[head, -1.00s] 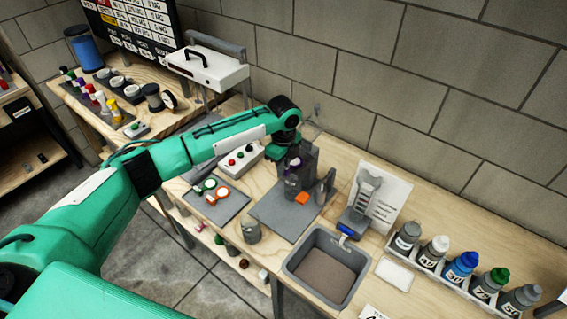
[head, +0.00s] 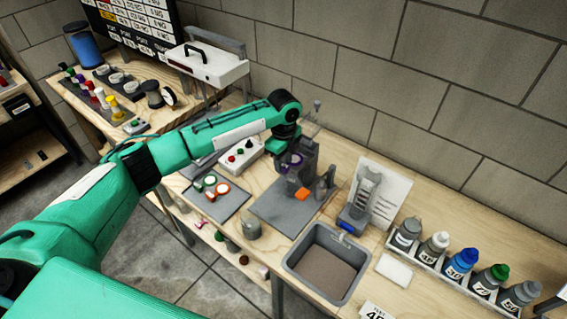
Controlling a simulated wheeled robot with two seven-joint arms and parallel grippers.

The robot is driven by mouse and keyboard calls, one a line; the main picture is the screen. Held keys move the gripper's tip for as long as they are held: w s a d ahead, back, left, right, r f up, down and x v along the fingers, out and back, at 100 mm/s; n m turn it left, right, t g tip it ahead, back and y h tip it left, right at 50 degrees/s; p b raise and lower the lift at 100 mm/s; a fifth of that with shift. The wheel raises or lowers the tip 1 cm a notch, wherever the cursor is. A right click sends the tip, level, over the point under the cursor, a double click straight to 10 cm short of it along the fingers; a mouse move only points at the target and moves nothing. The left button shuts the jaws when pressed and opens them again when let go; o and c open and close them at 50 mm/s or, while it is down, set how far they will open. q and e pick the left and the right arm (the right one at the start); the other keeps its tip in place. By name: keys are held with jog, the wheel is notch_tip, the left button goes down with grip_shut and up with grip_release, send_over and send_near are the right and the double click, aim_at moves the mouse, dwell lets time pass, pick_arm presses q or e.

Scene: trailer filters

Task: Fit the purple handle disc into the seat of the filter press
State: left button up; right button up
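The grey filter press (head: 311,155) stands upright on a dark grey mat (head: 262,212) on the wooden bench. An orange part (head: 302,194) shows low at its front. My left arm reaches over from the left, and its gripper (head: 291,160) points down close against the front of the press. A purple part (head: 296,159), likely the handle disc, shows at the gripper's fingers. The fingers are too small and dark to tell whether they are shut on it. The seat cannot be made out. My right gripper is not in view.
A grey tub (head: 288,262) stands at the front edge, with a grey stand (head: 361,205) behind it. A rack of bottles (head: 451,270) is at the right. A button box (head: 238,157) and a mat with small discs (head: 230,206) lie left of the press.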

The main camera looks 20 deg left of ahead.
aim_at(284, 164)
pick_arm(q)
notch_tip(284, 164, up, 11)
jog(key=b, duration=0.3)
jog(key=shift+f, duration=0.1)
